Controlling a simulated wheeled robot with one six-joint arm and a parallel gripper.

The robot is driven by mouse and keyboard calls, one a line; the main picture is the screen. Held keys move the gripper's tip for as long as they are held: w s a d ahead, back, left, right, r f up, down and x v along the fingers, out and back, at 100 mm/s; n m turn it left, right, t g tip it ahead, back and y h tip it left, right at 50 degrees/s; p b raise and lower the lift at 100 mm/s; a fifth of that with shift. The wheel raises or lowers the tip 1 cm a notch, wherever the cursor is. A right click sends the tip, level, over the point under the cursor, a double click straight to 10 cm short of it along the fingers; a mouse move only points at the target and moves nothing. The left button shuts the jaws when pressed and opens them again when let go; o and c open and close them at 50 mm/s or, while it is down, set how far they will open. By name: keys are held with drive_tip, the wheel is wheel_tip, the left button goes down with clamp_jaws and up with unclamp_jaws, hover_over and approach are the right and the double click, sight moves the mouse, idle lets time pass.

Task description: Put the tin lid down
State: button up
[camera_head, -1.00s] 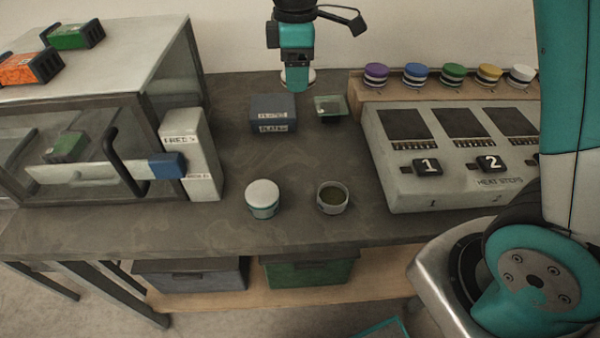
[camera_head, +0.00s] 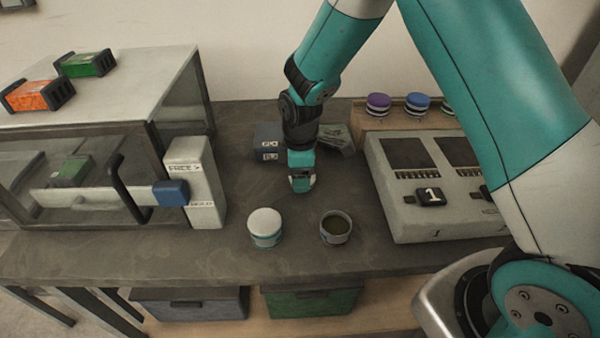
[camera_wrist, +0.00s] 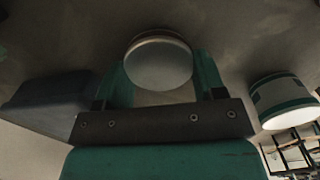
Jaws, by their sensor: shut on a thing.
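My gripper (camera_head: 301,184) is over the middle of the bench, behind the two tins. In the wrist view its teal fingers are on either side of a round pale grey tin lid (camera_wrist: 158,63), shut on it. In the head view the lid is mostly hidden by the gripper. I cannot tell whether the lid touches the bench. An open tin (camera_head: 335,229) with dark contents stands at the front. A tin with a white lid (camera_head: 265,226) stands left of it; a white tin with a teal band (camera_wrist: 284,98) shows at right in the wrist view.
A dark labelled box (camera_head: 267,142) stands behind my gripper, left of a green-grey item (camera_head: 338,139). A glass-fronted cabinet (camera_head: 110,145) fills the left. A switch panel (camera_head: 413,170) and a rack of coloured-lid tins (camera_head: 378,104) are at right. Bare bench lies left of the gripper.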

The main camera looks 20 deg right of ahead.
drive_tip(key=shift+f, duration=0.2)
drive_tip(key=o, duration=0.9)
drive_tip(key=shift+r, duration=0.1)
wheel_tip(320, 180, up, 12)
drive_tip(key=s+a+r+m+y, duration=0.1)
drive_tip(key=s+r+m, duration=0.1)
drive_tip(key=s, duration=0.6)
drive_tip(key=s+a+r+m+y, duration=0.1)
drive_tip(key=s+a+r+m, duration=0.1)
drive_tip(key=s+r, duration=0.3)
drive_tip(key=s+a+r+m+y, duration=0.1)
drive_tip(key=s+r+m+y, duration=0.1)
drive_tip(key=s, duration=1)
drive_tip(key=shift+s+a+r+m, duration=0.2)
drive_tip(key=shift+a+r+m, duration=0.05)
drive_tip(key=shift+r+m, duration=0.55)
